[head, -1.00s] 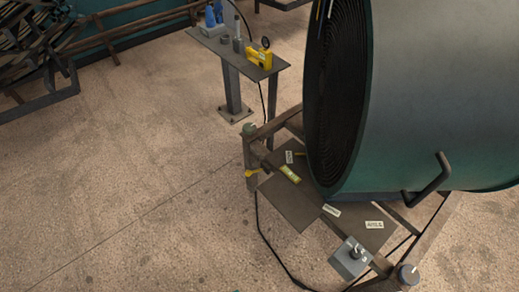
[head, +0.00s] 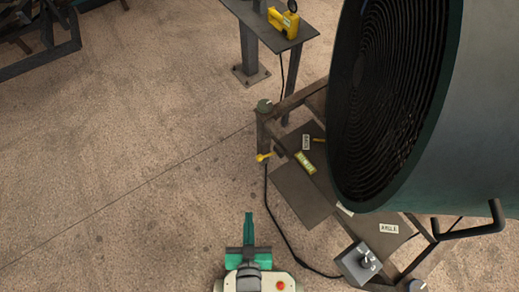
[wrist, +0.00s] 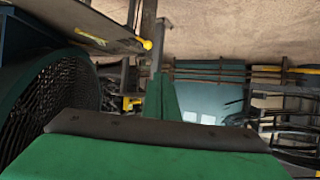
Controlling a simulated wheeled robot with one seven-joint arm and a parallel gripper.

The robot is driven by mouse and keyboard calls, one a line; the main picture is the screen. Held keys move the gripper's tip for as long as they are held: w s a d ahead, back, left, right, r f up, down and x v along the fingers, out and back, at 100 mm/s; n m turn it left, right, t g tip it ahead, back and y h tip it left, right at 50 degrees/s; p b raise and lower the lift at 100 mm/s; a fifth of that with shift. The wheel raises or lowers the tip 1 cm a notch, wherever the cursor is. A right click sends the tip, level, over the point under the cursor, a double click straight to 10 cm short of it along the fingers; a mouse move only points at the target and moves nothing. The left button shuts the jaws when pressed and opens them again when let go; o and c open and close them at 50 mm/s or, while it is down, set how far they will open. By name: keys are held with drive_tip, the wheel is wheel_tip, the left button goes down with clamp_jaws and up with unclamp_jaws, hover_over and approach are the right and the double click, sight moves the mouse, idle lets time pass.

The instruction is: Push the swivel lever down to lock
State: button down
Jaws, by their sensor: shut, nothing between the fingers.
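A short lever with a yellow knob (head: 263,157) sticks out from the corner post of the machine's frame; I take it for the swivel lever. The yellow knob (wrist: 147,44) also shows in the wrist view, near the upper middle, just above my fingers in the picture. Its exact tilt is hard to tell. My gripper (head: 249,217) is at the bottom of the head view, below and slightly left of the lever, pointing toward it. The green fingers (wrist: 161,88) are closed together and empty. They appear apart from the lever.
A large fan-like drum (head: 400,90) stands right of the lever, above a plate with labels. A grey switch box (head: 358,263) is at lower right, with a black cable on the floor. A small table (head: 270,20) stands behind.

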drive_tip(key=w+a+f+g+h, duration=0.1)
drive_tip(key=w+a+f+g, duration=0.15)
drive_tip(key=w+f, duration=0.4)
drive_tip(key=m+g+h, duration=0.2)
drive_tip(key=h, duration=0.2)
approach(258, 156)
wheel_tip(258, 156, down, 2)
drive_tip(key=s+a, duration=0.2)
drive_tip(key=w+r+m+h, duration=0.3)
drive_tip(key=w+r+h, duration=0.1)
drive_tip(key=w+r, duration=0.15)
drive_tip(key=x, duration=1.1)
drive_tip(key=s+f, duration=0.1)
drive_tip(key=s+a+f, duration=0.1)
drive_tip(key=s, duration=0.1)
drive_tip(key=shift+s+a+f, duration=0.2)
drive_tip(key=shift+f, duration=0.05)
drive_tip(key=shift+d+f, duration=0.1)
